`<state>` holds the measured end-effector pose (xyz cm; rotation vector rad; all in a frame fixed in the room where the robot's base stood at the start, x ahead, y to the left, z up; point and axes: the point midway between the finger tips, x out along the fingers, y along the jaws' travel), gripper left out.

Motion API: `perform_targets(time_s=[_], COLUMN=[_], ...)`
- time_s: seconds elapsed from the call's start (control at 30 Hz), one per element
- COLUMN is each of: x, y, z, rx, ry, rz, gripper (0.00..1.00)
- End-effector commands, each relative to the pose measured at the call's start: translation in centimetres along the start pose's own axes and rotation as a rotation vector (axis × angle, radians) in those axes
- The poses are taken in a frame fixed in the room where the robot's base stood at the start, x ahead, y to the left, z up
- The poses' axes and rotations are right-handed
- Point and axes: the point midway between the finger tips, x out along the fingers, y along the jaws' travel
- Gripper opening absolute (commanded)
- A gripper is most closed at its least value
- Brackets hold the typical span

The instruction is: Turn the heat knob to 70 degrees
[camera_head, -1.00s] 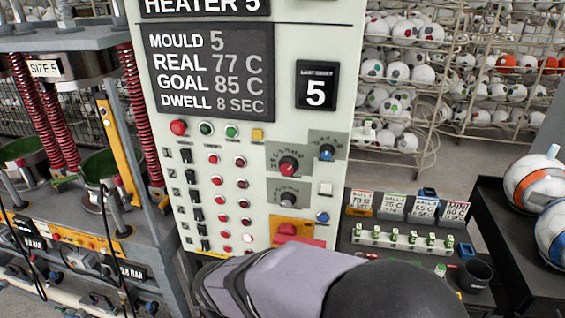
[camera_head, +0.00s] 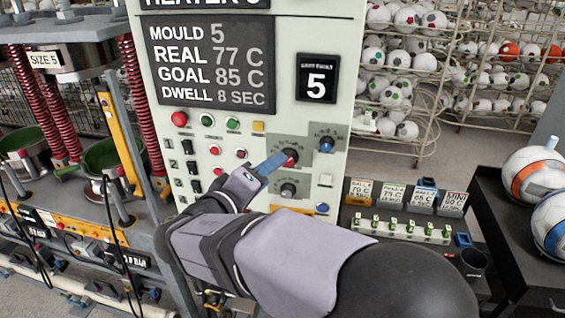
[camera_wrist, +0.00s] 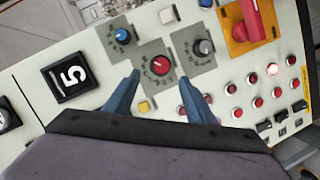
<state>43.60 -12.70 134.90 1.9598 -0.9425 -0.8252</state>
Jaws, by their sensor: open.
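The heater panel's display (camera_head: 212,65) reads mould 5, real 77 C, goal 85 C, dwell 8 sec. A red knob (camera_wrist: 160,65) with a dial scale sits on a grey plate; its small lettering is unreadable. A blue knob (camera_wrist: 122,36) and a grey knob (camera_wrist: 204,47) are on either side of it in the wrist view. My gripper (camera_wrist: 159,79) is open and empty, its two blue fingertips just short of the red knob, one to each side. In the head view, my gripper (camera_head: 277,160) partly covers the red knob (camera_head: 290,157).
A big red switch (camera_wrist: 254,20) on an orange plate and several red buttons (camera_wrist: 259,102) lie close by on the panel. Small cards (camera_head: 393,194) giving sizes and temperatures stand on a bench at the right. A press (camera_head: 75,100) stands at the left.

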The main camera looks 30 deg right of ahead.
Motion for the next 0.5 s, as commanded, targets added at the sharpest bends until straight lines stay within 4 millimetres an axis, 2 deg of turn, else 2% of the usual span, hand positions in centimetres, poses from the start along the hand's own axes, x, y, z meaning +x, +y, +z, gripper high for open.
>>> perform_targets(time_s=[0.27,0.5], x=[0.1,1.8], y=[0.0,0.1], z=[0.1,0.0], rx=[0.053,0.049], ry=[-0.002,-0.006], rz=[-0.002,-0.002], gripper=[0.50,0.50])
